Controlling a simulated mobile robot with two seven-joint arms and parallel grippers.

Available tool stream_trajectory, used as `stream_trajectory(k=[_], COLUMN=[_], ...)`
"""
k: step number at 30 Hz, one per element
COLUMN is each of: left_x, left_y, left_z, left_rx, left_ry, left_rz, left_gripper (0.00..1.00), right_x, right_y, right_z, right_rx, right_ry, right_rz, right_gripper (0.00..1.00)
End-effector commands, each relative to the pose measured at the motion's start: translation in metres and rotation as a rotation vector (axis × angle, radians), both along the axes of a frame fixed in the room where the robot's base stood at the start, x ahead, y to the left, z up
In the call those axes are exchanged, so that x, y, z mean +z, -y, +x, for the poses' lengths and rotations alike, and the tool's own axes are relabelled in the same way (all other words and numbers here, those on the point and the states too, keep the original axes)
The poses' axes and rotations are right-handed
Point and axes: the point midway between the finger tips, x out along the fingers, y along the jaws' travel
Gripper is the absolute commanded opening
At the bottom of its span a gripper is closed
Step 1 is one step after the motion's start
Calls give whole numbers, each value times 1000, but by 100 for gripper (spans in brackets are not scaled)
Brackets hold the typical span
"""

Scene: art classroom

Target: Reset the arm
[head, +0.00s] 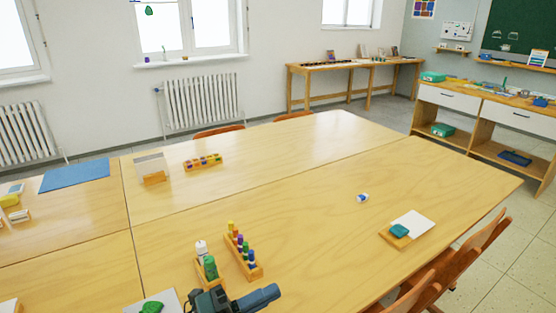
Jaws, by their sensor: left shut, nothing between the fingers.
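My left gripper (208,299) shows dark grey at the bottom edge of the head view, over the near part of the wooden table (290,200). It is shut and empty, and partly cut off by the frame edge. A wooden rack with several coloured pegs (243,252) stands just beyond it. My right gripper is not in view.
A green item (151,307) lies on a pale sheet at bottom left. A small blue-white object (362,198) and a wooden tray with a teal item (399,230) are at right. Wooden chairs (440,278) line the right edge. The table's middle is clear.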

Motion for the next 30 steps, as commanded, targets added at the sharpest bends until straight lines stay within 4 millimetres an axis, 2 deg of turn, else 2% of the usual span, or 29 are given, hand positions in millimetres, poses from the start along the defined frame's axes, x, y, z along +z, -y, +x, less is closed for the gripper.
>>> stream_trajectory(k=[2, 5, 8, 9, 13, 15, 18, 30], left_x=[-2, -31, -75, -92, -134, -146, -155, -158], left_y=[-20, -54, -86, -95, -113, -117, -119, -119], left_z=[3, 0, -23, -36, -81, -98, -111, -113], left_rx=[182, 404, 606, 675, 835, 882, 915, 920], left_ry=[-273, -625, -972, -1097, -1408, -1505, -1578, -1591], left_rz=[-200, -414, -588, -643, -768, -805, -827, -830], left_gripper=[0, 0, 0, 0, 0, 0, 0, 0], right_x=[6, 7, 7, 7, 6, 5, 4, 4], right_y=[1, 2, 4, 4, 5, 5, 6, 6], right_z=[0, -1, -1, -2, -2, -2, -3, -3], right_rx=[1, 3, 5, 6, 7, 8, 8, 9], right_ry=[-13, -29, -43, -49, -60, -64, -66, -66], right_rz=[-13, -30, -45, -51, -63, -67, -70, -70], right_gripper=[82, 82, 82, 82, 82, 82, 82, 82])
